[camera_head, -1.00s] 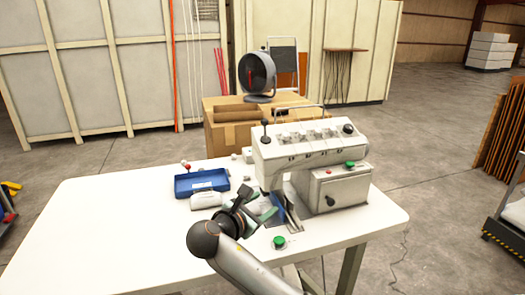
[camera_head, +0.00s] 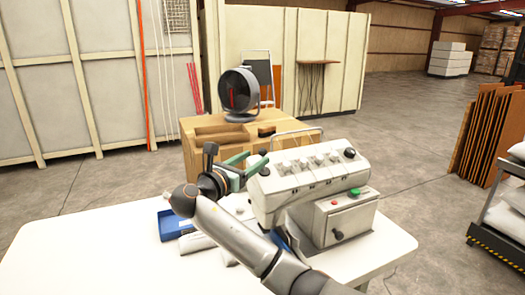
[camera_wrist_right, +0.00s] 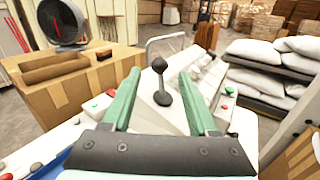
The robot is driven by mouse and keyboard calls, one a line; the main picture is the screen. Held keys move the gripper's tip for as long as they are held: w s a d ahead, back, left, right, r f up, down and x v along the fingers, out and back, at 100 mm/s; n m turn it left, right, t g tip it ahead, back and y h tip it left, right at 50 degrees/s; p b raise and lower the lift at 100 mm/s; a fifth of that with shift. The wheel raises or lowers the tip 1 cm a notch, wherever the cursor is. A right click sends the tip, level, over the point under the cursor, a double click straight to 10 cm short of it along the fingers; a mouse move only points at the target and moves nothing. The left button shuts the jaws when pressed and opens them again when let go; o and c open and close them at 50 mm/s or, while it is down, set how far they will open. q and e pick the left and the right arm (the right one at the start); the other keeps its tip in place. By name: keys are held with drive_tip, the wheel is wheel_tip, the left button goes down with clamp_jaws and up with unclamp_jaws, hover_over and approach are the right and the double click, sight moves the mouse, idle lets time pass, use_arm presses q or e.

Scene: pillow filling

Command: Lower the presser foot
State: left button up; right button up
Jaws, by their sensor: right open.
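The white sewing machine (camera_head: 305,180) stands on the right of the white table. A black ball-topped lever (camera_wrist_right: 160,66) rises from the near end of its top. My right gripper (camera_head: 252,160) is open at that end of the machine. In the right wrist view its two green fingers (camera_wrist_right: 159,76) stand on either side of the lever, with gaps on both sides. Whether the lever is fully within their reach in depth is hard to tell. The presser foot is hidden behind my right arm in the head view. My left gripper is not in view.
A blue tray (camera_head: 172,226) lies on the table (camera_head: 80,255) left of the machine. A cardboard box (camera_head: 203,165) with a round fan (camera_head: 238,90) stands behind. A metal handle (camera_head: 297,135) arches above the machine's far side. The table's left part is clear.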

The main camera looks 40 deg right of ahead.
sight(260, 155)
drive_tip(key=x, duration=0.5)
drive_tip(key=shift+w+d, duration=0.1)
drive_tip(key=shift+d, duration=0.1)
clamp_jaws()
idle(0.3)
